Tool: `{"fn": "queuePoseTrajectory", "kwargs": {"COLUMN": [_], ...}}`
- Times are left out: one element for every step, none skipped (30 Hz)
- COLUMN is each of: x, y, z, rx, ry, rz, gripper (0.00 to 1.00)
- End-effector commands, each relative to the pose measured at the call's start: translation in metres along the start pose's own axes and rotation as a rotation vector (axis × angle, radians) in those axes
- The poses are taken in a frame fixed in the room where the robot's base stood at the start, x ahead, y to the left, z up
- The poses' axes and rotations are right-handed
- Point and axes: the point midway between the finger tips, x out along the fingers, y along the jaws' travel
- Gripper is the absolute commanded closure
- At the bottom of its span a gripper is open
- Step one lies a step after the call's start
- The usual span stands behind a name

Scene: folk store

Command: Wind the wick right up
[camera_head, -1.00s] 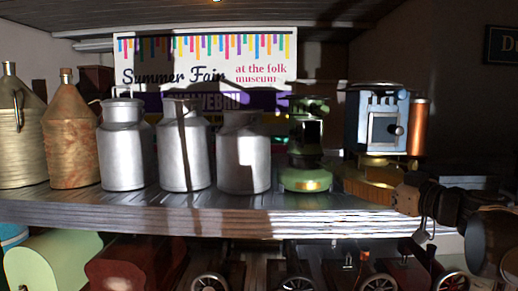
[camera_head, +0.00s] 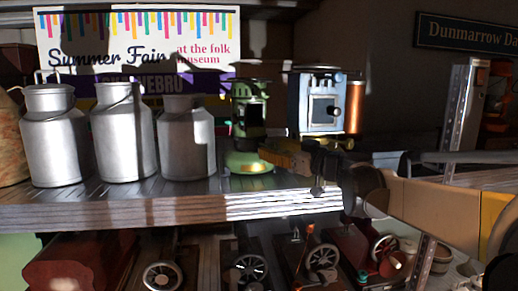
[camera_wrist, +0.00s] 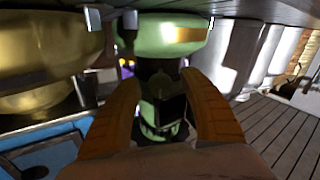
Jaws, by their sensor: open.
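A green stove or lamp (camera_head: 249,160) with a dark window and a round green base stands on the shelf. In the wrist view the green stove (camera_wrist: 168,37) shows between my two orange-brown fingers, its base with a brass plate at the top of the picture. My gripper (camera_wrist: 158,76) is open, one finger on each side of its body; I cannot tell whether either touches it. In the head view my gripper (camera_head: 272,151) reaches in from the right, just beside the stove. I cannot make out a wick knob on it. A blue stove (camera_head: 319,103) with a copper cylinder stands right of it.
Several silver milk cans (camera_head: 187,140) stand close left of the green stove. In the wrist view a brass vessel (camera_wrist: 45,45) and a blue surface (camera_wrist: 50,150) are at left. A Summer Fair sign (camera_head: 140,35) is behind. Wheeled models (camera_head: 250,270) fill the shelf below.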

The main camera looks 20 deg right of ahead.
Motion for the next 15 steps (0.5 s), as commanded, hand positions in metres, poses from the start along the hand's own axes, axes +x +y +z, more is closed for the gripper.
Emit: {"fn": "queuePoseTrajectory", "kwargs": {"x": [-0.0001, -0.0002, -0.0002, -0.0002, -0.0002, -0.0003, -0.0003, -0.0003, -0.0003, -0.0003, -0.0003, -0.0003, -0.0003, -0.0003, -0.0003], "y": [0.0000, 0.0000, 0.0000, 0.0000, 0.0000, 0.0000, 0.0000, -0.0001, 0.0000, -0.0001, -0.0001, -0.0001, -0.0001, -0.0001, -0.0001], "z": [0.0001, 0.0000, 0.0000, 0.0000, 0.0000, 0.0000, 0.0000, 0.0000, 0.0000, 0.0000, 0.0000, 0.0000, 0.0000, 0.0000, 0.0001], "rx": [0.000, 0.000, 0.000, 0.000, 0.000, 0.000, 0.000, 0.000, 0.000, 0.000, 0.001, 0.002, 0.004, 0.007, 0.013], "ry": [0.000, 0.000, 0.000, 0.000, 0.000, 0.000, 0.000, 0.000, 0.000, 0.000, 0.000, 0.000, 0.000, 0.000, 0.000], "rz": [0.000, 0.000, 0.000, 0.000, 0.000, 0.000, 0.000, 0.000, 0.000, 0.000, 0.000, 0.000, 0.000, 0.000, 0.000], "gripper": [0.49, 0.49, 0.60, 0.69, 0.78, 0.90, 1.00, 1.00, 1.00, 1.00, 1.00, 1.00, 1.00, 1.00, 1.00]}}
